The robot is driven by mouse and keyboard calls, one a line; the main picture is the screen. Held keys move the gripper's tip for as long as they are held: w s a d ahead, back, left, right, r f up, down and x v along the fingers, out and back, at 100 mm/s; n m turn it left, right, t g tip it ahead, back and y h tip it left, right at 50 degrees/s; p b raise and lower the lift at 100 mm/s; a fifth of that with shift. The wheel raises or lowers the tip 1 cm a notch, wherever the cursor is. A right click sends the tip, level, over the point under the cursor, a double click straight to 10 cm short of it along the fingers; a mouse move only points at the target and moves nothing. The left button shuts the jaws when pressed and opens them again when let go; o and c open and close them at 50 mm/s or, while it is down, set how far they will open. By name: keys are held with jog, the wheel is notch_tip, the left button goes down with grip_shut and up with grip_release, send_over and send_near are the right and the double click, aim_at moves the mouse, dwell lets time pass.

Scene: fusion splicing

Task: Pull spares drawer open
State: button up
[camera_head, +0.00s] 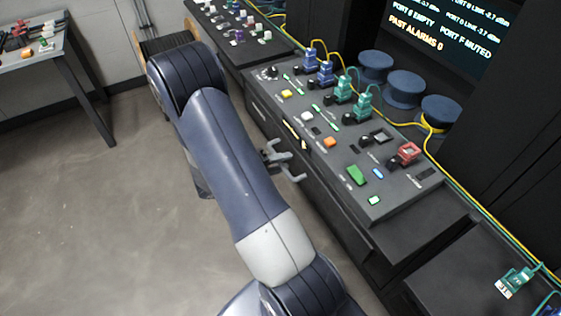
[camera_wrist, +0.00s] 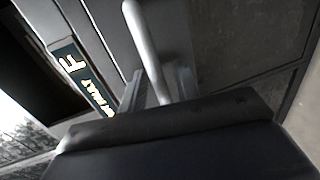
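The drawer front (camera_head: 316,190) is a dark panel below the sloped control console. A pale grey bar handle (camera_wrist: 146,45) stands out from a dark panel in the wrist view. My gripper (camera_head: 292,168) is at the drawer front, beneath the console edge. In the wrist view its two fingers (camera_wrist: 160,88) stand apart, with the lower end of the bar between them. I see a gap beside the bar, and cannot tell whether either finger touches it. The drawer looks flush with the cabinet. A dark label plate (camera_wrist: 82,77) with pale lettering is left of the handle.
The console (camera_head: 330,150) carries blue and green connectors, buttons and a red-topped part. Yellow cables run behind it, near several round blue stools or caps (camera_head: 403,89). A side table (camera_head: 40,55) stands far left. The floor (camera_head: 110,200) left of my arm is clear.

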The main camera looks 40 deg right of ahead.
grip_shut()
dwell(0.5)
